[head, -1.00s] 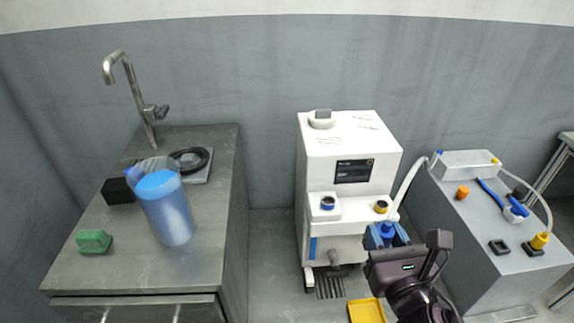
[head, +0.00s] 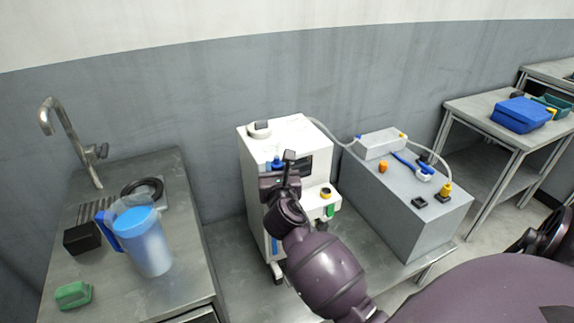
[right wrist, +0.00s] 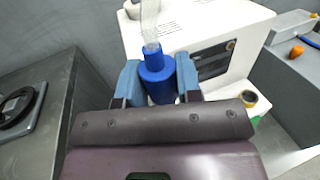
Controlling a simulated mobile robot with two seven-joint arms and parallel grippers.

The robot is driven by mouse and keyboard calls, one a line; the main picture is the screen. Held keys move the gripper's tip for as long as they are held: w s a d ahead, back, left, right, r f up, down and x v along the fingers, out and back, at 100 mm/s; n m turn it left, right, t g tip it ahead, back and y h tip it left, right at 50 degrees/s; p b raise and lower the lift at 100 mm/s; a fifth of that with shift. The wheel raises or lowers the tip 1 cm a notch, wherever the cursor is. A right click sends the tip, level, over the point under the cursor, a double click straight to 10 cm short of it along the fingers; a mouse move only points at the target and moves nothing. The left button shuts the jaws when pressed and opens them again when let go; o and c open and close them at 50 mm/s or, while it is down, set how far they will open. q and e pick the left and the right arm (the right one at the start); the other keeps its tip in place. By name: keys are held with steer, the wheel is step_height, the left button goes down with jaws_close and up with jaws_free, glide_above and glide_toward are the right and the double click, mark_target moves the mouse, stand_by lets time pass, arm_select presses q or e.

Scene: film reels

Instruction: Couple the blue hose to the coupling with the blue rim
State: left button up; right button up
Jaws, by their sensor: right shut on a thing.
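My right gripper (head: 277,168) is shut on the blue hose's end (right wrist: 158,80), a blue plug with a translucent hose rising from its top in the right wrist view. The plug looks upright between the light-blue fingers. In the head view the gripper is in front of the white machine (head: 275,135), over its left front side. The coupling with the blue rim is hidden, apparently behind my gripper and arm, so I cannot tell whether the plug touches it. The coupling with the yellow rim (head: 326,193) shows to the right on the machine's ledge. My left gripper is out of view.
A grey cabinet (head: 400,222) to the right carries a yellow plug (head: 445,190), an orange knob (head: 355,167) and a blue-handled tool (head: 412,165). A sink counter (head: 185,210) at left holds a blue jug (head: 148,245) and a green sponge (head: 73,295).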

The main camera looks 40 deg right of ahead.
steer(key=shift+w+d+f+m+g+h, duration=0.1)
steer(key=shift+d+f+m+g+h, duration=0.15)
steer(key=shift+d, duration=0.2)
steer(key=shift+w+d+f+m+g+h, duration=0.1)
steer(key=shift+d+f+m+h, duration=0.05)
steer(key=shift+d+f+h, duration=0.2)
steer(key=f+b, duration=0.1)
steer(key=f, duration=0.2)
steer(key=shift+d, duration=0.2)
steer(key=shift+f+b, duration=0.85)
steer(key=shift+f, duration=0.1)
steer(key=shift+f+b, duration=0.65)
steer(key=shift+f, duration=0.15)
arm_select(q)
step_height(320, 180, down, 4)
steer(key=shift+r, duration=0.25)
